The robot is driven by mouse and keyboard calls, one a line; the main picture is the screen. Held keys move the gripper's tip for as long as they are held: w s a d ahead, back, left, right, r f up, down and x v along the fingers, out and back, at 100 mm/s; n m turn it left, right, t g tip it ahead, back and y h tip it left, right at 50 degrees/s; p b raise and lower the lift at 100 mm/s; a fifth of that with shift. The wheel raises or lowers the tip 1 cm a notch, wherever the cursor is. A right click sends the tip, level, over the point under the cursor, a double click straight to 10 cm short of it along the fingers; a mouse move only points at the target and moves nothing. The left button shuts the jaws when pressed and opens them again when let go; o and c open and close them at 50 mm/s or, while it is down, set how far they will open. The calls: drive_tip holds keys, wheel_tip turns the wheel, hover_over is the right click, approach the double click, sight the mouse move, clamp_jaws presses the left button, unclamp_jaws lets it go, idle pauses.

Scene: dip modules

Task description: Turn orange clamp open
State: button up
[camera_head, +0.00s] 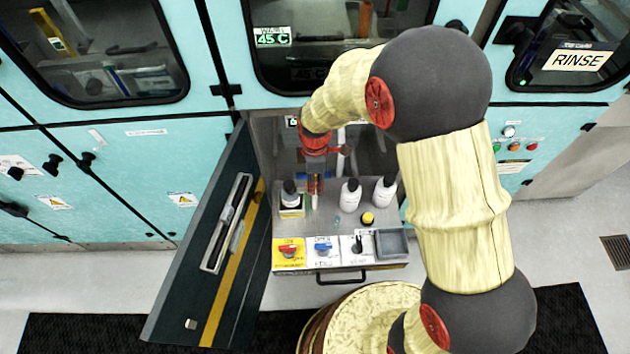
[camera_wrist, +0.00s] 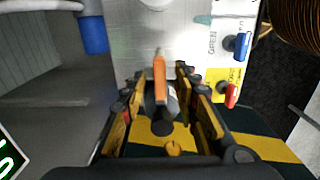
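The orange clamp (camera_wrist: 159,72) shows in the wrist view as a narrow orange bar, pointing up the picture between the fingers of my gripper (camera_wrist: 159,80). Gaps show on both sides of it, so the fingers are open around it and do not visibly touch it. Its lower end overlaps a grey and black part, and I cannot tell how it is fixed. In the head view my gripper (camera_head: 315,184) points down inside the open cabinet, above the drawer's rear left. The clamp cannot be made out clearly there.
The drawer (camera_head: 336,229) holds white bottles (camera_head: 349,197), a yellow button (camera_head: 367,218), and red (camera_head: 288,250), blue (camera_head: 323,247) and black (camera_head: 357,244) handles. The open cabinet door (camera_head: 195,265) stands left. A blue cylinder (camera_wrist: 94,35) and grey pipe are left in the wrist view.

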drive_tip(key=shift+c, duration=0.8)
clamp_jaws()
drive_tip(key=shift+m, duration=0.3)
drive_tip(key=m+p, duration=0.1)
drive_tip(key=m, duration=0.1)
drive_tip(key=shift+r+m+p, duration=0.15)
drive_tip(key=shift+m+p, duration=0.25)
drive_tip(key=m+p, duration=0.1)
drive_tip(key=m, duration=0.2)
drive_tip(key=shift+m, duration=0.3)
drive_tip(key=m+p, duration=0.2)
drive_tip(key=m, duration=0.3)
drive_tip(key=m+p, duration=0.1)
drive_tip(key=m, duration=0.4)
drive_tip(key=shift+m, duration=0.4)
